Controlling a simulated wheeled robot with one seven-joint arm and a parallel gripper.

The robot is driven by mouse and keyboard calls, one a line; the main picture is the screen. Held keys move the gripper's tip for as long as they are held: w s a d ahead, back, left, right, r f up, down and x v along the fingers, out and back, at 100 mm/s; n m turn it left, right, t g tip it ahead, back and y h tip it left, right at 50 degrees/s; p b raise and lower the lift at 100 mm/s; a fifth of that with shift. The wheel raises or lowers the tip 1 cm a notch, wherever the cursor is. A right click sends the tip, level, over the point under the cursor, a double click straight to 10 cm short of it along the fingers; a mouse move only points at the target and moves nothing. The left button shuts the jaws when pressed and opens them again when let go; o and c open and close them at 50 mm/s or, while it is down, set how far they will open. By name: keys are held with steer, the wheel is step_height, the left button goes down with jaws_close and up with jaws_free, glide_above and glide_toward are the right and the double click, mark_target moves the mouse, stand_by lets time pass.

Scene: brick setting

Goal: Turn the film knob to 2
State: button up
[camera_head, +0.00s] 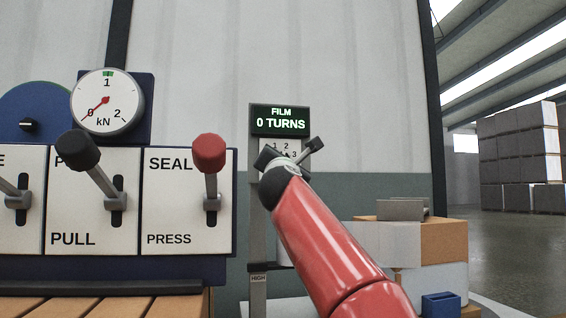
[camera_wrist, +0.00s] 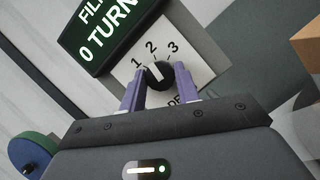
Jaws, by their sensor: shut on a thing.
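The film knob (camera_wrist: 160,73) is a small round black knob on a white plate (camera_wrist: 199,60) marked 1, 2 and 3, with a partly hidden label below. A pale mark on the knob points up and left, around the 1 and 2; I cannot tell which exactly. My gripper (camera_wrist: 158,78) has its two purple fingers on either side of the knob and is shut on it. In the head view my gripper (camera_head: 290,160) covers the knob and much of the plate. The film display (camera_head: 281,120) above reads "FILM 0 TURNS".
Left of the film post (camera_head: 257,225) stands a panel with a red-knobbed SEAL/PRESS lever (camera_head: 209,153), a black-knobbed PULL lever (camera_head: 78,150) and a kN gauge (camera_head: 107,101). Boxes (camera_head: 443,240) and a blue bin (camera_head: 441,304) stand at lower right.

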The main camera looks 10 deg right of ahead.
steer(key=shift+m+g+h, duration=0.5)
steer(key=shift+m+h, duration=0.1)
steer(key=shift+m, duration=1)
steer(key=o, duration=1)
steer(key=shift+c, duration=0.2)
steer(key=b+v, duration=0.3)
steer(key=v, duration=0.4)
steer(key=shift+s+a, duration=0.2)
steer(key=shift+s, duration=0.15)
